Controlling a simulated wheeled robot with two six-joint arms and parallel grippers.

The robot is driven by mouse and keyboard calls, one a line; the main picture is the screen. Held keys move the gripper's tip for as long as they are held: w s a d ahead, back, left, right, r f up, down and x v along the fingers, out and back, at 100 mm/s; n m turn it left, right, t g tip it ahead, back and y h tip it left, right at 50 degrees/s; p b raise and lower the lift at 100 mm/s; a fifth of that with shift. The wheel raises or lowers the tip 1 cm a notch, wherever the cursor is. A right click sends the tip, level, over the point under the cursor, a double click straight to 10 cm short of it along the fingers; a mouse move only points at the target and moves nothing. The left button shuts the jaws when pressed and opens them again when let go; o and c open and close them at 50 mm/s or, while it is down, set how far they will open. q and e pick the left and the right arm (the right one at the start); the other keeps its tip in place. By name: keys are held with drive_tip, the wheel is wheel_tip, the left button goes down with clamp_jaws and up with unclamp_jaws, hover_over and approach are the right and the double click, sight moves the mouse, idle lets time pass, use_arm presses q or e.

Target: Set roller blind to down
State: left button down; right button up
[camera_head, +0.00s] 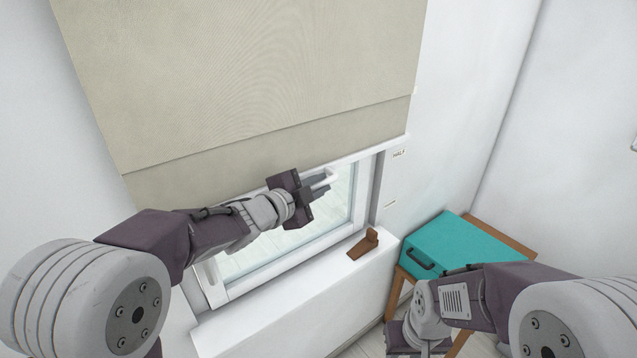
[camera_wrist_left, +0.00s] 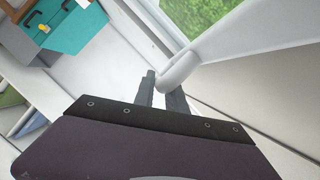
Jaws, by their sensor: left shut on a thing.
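The beige roller blind (camera_head: 250,70) hangs over the upper part of the window, and its lower edge slopes across above the glass. A white pull handle (camera_head: 331,176) is at the blind's bottom. My left gripper (camera_head: 318,190) is shut on this handle. In the left wrist view the handle shows as a white loop (camera_wrist_left: 180,72) at the fingers (camera_wrist_left: 160,92), joined to the pale bottom of the blind. My right gripper (camera_head: 418,345) is low at the picture's bottom, away from the blind; its fingers are not clear.
A label reading HALF (camera_head: 399,153) is on the wall right of the window, near the blind's lower edge. A lower mark (camera_head: 391,204) is unreadable. A brown wedge (camera_head: 364,244) lies on the white sill (camera_head: 300,290). A teal case (camera_head: 455,245) rests on a wooden stand.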

use_arm(q)
wheel_tip(320, 180, down, 33)
drive_tip(key=b, duration=2.7)
drive_tip(key=shift+r+b, duration=0.1)
drive_tip(key=shift+b, duration=0.3)
